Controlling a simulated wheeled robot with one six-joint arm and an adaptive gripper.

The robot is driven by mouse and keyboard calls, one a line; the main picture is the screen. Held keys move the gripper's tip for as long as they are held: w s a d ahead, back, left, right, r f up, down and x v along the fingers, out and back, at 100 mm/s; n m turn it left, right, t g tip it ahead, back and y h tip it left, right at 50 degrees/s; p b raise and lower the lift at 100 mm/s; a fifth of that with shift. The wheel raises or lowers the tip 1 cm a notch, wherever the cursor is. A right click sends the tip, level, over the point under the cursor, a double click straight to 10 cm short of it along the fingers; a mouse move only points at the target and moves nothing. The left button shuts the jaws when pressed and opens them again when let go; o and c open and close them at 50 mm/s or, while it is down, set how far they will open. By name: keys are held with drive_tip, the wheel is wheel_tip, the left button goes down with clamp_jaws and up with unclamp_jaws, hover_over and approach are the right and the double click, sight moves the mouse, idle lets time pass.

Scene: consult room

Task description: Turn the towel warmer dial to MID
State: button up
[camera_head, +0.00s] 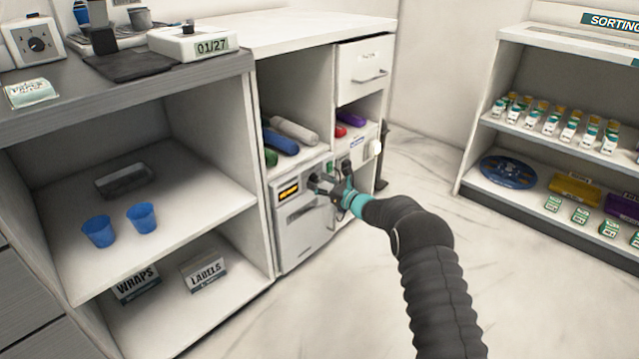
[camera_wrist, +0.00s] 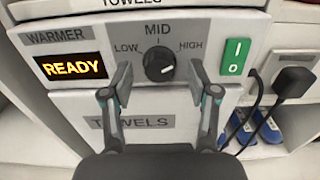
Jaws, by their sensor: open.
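The towel warmer (camera_head: 299,243) is a white unit in the lower cubby of the cabinet. In the wrist view its panel (camera_wrist: 95,36) reads WARMER, with a lit READY display (camera_wrist: 74,67). The black dial (camera_wrist: 159,66) sits below the labels LOW, MID and HIGH. A small white mark shows on the dial's right side, away from the MID tick at the top; its exact setting is hard to read. My gripper (camera_wrist: 161,80) is open, with one finger on each side of the dial and gaps between. In the head view my gripper (camera_head: 327,187) hides the dial.
A green I/O switch (camera_wrist: 235,57) is right of the dial. A black plug (camera_wrist: 294,82) and cords hang further right. The TOWELS front (camera_wrist: 145,122) lies below. Rolled towels (camera_head: 293,130) lie on the shelf above. The floor (camera_head: 420,160) right of the cabinet is clear.

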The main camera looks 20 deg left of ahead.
clamp_jaws()
drive_tip(key=shift+f+b, duration=0.1)
drive_tip(key=shift+b, duration=0.45)
drive_tip(key=n+b, duration=0.2)
drive_tip(key=b, duration=0.1)
drive_tip(key=shift+f+b, duration=0.25)
drive_tip(key=shift+b, duration=0.05)
drive_tip(key=n+b, duration=0.1)
drive_tip(key=b, duration=0.1)
drive_tip(key=shift+n+b, duration=0.3)
drive_tip(key=shift+b, duration=0.05)
drive_tip(key=n, duration=0.1)
drive_tip(key=n+b, duration=0.1)
drive_tip(key=n, duration=0.1)
drive_tip(key=shift+r+n, duration=0.3)
drive_tip(key=shift+r, duration=0.1)
drive_tip(key=shift+w+r+n, duration=0.1)
drive_tip(key=shift+n, duration=2.2)
